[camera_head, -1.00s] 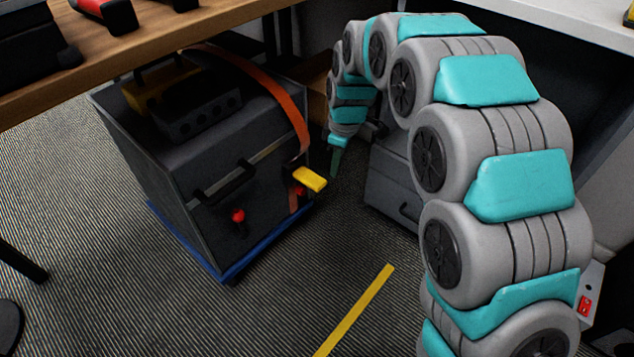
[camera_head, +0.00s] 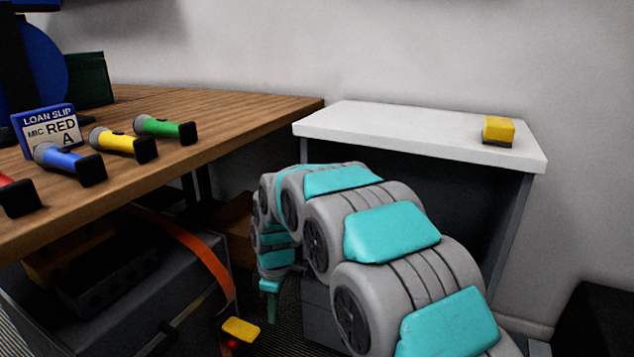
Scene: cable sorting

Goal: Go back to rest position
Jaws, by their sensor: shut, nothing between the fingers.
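My gripper (camera_head: 270,299) hangs at the end of my grey and teal arm, low in the picture, pointing down in the gap between the dark case and the white-topped cabinet. Its teal fingers are shut and nothing shows between them. The arm arches up and over from the lower right. A yellow piece (camera_head: 240,329) is near the case's front, just left of and below the gripper, apart from it.
A wooden table (camera_head: 290,103) at left holds several microphones, including a green one (camera_head: 166,129), and a loan slip sign (camera_head: 47,125). Below is the dark case (camera_head: 165,318) with an orange strap (camera_head: 200,252). A white-topped cabinet (camera_head: 400,133) bears a yellow block (camera_head: 498,131).

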